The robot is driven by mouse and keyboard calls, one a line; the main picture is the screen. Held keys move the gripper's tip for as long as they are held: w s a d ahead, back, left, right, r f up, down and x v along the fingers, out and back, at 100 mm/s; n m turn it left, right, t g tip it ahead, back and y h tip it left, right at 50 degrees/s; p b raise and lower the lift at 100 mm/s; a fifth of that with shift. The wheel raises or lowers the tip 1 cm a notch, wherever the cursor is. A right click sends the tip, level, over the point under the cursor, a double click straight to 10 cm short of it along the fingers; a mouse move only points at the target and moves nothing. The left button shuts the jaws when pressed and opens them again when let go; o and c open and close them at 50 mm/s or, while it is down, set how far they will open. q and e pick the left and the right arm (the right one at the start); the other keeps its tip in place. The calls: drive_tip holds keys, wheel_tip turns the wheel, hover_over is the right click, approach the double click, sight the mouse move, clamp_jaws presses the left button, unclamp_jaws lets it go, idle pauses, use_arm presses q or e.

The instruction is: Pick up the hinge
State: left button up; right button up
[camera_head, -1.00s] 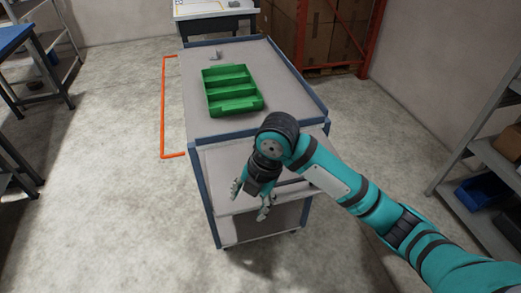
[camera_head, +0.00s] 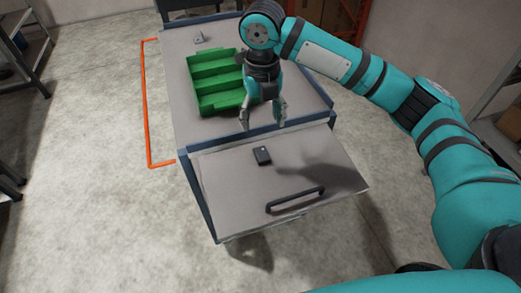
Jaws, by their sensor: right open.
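A small grey metal piece (camera_head: 197,37), bent like a bracket, stands on the far left of the cart's top. A small dark flat block (camera_head: 262,156) with a light spot lies on the lower front panel. Which of these is the hinge I cannot tell for sure. My right gripper (camera_head: 263,122) points down, open and empty, over the front edge of the cart's top. It is beyond the dark block in the picture, and apart from it and the grey piece. My left gripper is not in view.
A green divided tray (camera_head: 246,101) sits on the cart (camera_head: 185,98), just left of my right gripper. The front panel (camera_head: 225,190) carries a dark bar handle (camera_head: 295,200). Shelves stand at both sides.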

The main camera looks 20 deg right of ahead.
hover_over(262, 153)
drive_tip(key=f, duration=0.5)
drive_tip(key=shift+s+a+f+p, duration=0.1)
drive_tip(key=shift+s+f+p, duration=0.25)
drive_tip(key=shift+f+p, duration=0.05)
wheel_tip(262, 153, down, 2)
drive_tip(key=shift+w+f, duration=0.1)
drive_tip(key=shift+f+p, duration=0.25)
drive_tip(key=shift+p, duration=0.05)
drive_tip(key=f, duration=0.2)
drive_tip(key=f+p, duration=0.1)
drive_tip(key=shift+w+f, duration=0.2)
drive_tip(key=shift+f, duration=0.6)
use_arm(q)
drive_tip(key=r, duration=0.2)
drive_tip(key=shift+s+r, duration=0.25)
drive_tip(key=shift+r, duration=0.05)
use_arm(e)
drive_tip(key=c, duration=1.2)
drive_tip(key=shift+r, duration=0.1)
drive_tip(key=shift+c, duration=0.2)
